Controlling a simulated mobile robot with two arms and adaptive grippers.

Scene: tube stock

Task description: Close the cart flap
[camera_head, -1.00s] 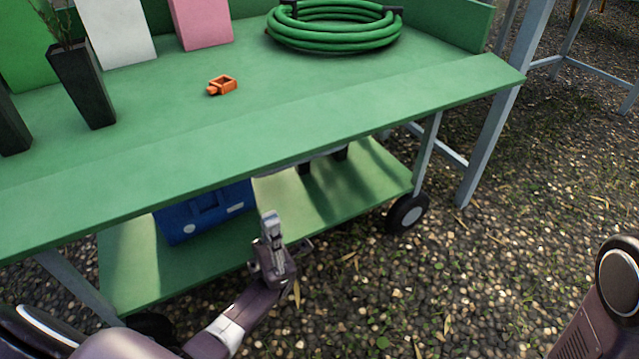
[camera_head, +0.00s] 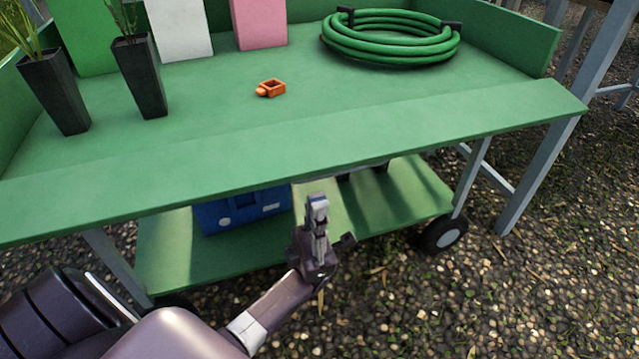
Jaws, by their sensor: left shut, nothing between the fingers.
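The green cart (camera_head: 215,110) stands in front of me with its top tray in view. Its flap (camera_head: 300,152) is the long green strip along the near edge. It lies folded outward, about level with the tray floor, while the side and back walls stand up. My left gripper (camera_head: 317,203) is shut and empty. It points up and appears just below the flap's near edge, in front of the lower shelf. I cannot tell whether it touches the flap. My right gripper is not in view.
On the tray are a green hose coil (camera_head: 390,48), an orange clip-like piece (camera_head: 271,88), two dark plant pots (camera_head: 55,95) and upright white (camera_head: 180,30) and pink boxes (camera_head: 260,25). A blue crate (camera_head: 240,208) sits on the lower shelf (camera_head: 400,205). Gravel lies around the wheels.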

